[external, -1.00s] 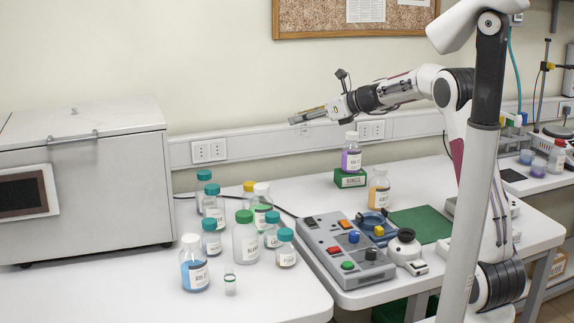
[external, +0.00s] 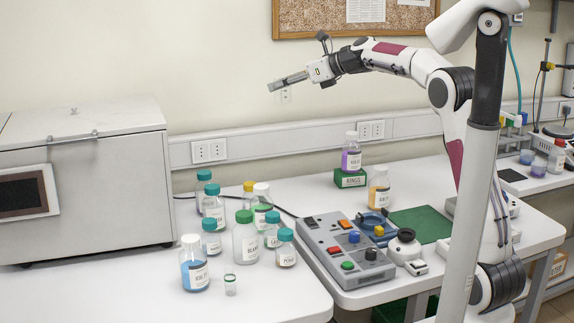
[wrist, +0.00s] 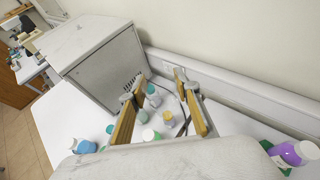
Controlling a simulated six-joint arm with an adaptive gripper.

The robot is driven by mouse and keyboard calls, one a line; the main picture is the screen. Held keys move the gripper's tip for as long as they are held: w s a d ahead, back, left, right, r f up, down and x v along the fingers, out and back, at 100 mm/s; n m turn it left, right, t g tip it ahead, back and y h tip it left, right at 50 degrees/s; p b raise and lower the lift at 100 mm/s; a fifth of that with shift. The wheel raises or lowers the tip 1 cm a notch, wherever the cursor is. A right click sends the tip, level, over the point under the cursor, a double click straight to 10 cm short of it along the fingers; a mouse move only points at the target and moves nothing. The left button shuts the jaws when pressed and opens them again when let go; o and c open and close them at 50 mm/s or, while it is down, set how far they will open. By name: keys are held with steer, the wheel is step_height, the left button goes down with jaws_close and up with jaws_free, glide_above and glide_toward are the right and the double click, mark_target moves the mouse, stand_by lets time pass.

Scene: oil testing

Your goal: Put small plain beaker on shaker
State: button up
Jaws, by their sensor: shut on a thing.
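My gripper (external: 274,87) is raised high above the table in front of the wall. In the wrist view, its two yellow-brown fingers (wrist: 161,88) are apart, and what is between them is too unclear to name. A small clear beaker (external: 230,285) with a dark greenish rim stands upright on the white table, near the blue-liquid bottle (external: 195,270) and far below my gripper. Which device is the shaker is unclear; a grey unit (external: 345,262) with coloured buttons stands on the right-hand table.
Several capped bottles (external: 245,243) crowd the table's middle. A big grey cabinet (external: 85,190) stands at left. A purple bottle (external: 351,156) stands on a green box (external: 350,179). A green mat (external: 420,224) lies bare. The left table's front is mostly clear.

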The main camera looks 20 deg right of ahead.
steer(key=s+a+n+g+y, duration=0.1)
steer(key=s+a, duration=0.3)
steer(key=a, duration=0.6)
steer(key=s+a+n+g, duration=0.1)
steer(key=s+a, duration=0.3)
steer(key=a, duration=0.5)
steer(key=s+a+n+g+y, duration=0.1)
steer(key=s+a, duration=0.3)
steer(key=a, duration=0.6)
steer(key=s+a+n+g+y, duration=0.2)
steer(key=s+a+n+g, duration=0.2)
steer(key=s+a, duration=1.8)
step_height(320, 180, down, 26)
steer(key=shift+s, duration=0.15)
steer(key=shift+r, duration=0.1)
steer(key=shift+f, duration=3.1)
steer(key=shift+f, duration=0.15)
steer(key=shift+f, duration=1.75)
